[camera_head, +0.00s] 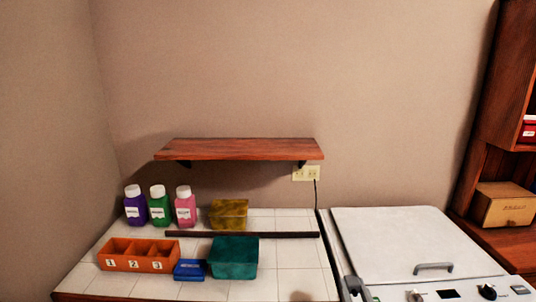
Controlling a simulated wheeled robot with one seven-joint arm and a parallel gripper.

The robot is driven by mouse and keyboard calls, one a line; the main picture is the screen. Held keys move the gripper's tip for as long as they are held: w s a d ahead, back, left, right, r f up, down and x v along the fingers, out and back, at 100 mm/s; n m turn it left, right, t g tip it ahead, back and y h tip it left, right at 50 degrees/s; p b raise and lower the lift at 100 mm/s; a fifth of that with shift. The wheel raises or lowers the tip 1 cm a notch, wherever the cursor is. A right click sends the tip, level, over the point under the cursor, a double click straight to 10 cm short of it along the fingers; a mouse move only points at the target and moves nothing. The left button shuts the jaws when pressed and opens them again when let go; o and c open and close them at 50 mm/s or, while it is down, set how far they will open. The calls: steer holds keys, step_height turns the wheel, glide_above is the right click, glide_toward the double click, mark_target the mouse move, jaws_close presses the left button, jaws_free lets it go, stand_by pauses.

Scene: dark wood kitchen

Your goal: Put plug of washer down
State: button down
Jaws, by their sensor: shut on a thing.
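A pale double wall outlet (306,173) sits under the right end of the wooden shelf. A thin black cord (316,195) runs from its right side down behind the counter's right edge. A plug cannot be made out clearly at this size. The white washer (405,245) stands at the lower right with its lid shut.
The tiled counter (285,252) holds three bottles, a yellow bin (229,214), a teal bin (234,258), a blue box (189,270) and an orange divided tray (139,256). A dark bar (242,234) crosses it. Its right part is mostly clear. A shelf (240,149) overhangs the back.

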steer(key=s+f, duration=1.9)
steer(key=shift+s+a, duration=0.15)
steer(key=shift+a, duration=0.05)
